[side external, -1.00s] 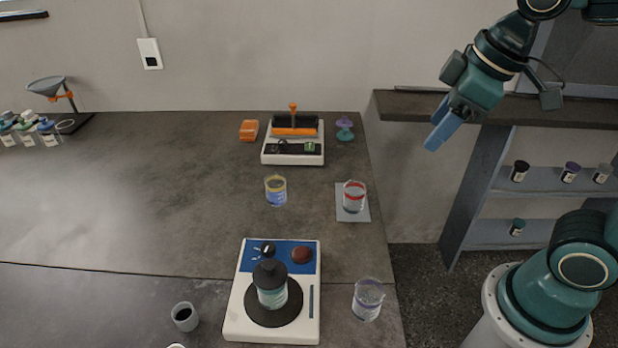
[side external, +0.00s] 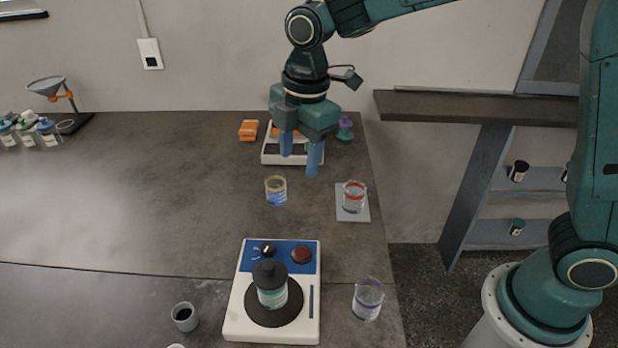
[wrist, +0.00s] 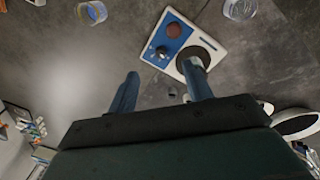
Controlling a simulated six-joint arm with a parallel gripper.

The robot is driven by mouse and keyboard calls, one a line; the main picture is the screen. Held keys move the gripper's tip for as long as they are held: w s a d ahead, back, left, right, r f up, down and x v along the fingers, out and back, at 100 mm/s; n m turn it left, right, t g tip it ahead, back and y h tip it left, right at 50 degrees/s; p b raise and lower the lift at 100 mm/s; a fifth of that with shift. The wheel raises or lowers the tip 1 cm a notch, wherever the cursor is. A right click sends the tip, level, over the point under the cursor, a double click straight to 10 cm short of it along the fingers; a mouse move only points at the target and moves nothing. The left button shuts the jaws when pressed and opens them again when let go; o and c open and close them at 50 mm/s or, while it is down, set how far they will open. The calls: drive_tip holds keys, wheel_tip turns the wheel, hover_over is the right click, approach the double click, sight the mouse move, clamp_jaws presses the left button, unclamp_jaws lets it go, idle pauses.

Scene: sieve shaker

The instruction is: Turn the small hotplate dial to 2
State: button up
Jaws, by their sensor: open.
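The hotplate (side external: 232,318) is a white unit with a blue panel at the front of the bench. A small black dial (side external: 267,249) with a pale pointer sits on the panel, beside a larger reddish-brown knob (side external: 302,254). I cannot read its number. In the wrist view the black dial (wrist: 161,52) shows at upper centre, beyond the fingertips. A dark-capped bottle (side external: 271,287) stands on the round black plate (side external: 256,315). My gripper (side external: 300,163) is open and empty, pointing down above the bench's back part, well behind the hotplate. Its fingers (wrist: 162,88) are apart in the wrist view.
A white device (side external: 270,157) with orange parts is partly hidden behind my gripper. A yellow-rimmed beaker (side external: 276,190) and a red-banded beaker (side external: 354,197) on a grey pad stand between it and the hotplate. Another beaker (side external: 368,300) and a grey cup (side external: 185,316) flank the hotplate.

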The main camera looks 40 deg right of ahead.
sight(268, 246)
drive_tip(key=w+a+f+n+g, duration=0.1)
drive_tip(key=w+a+f+n, duration=0.2)
drive_tip(key=a+f, duration=0.3)
drive_tip(key=shift+w+a+f+n, duration=0.2)
drive_tip(key=shift+f+n, duration=0.25)
drive_tip(key=shift+n, duration=0.45)
drive_tip(key=shift+f, duration=0.1)
wheel_tip(268, 246, down, 14)
drive_tip(key=shift+r, duration=0.2)
drive_tip(key=c, duration=1)
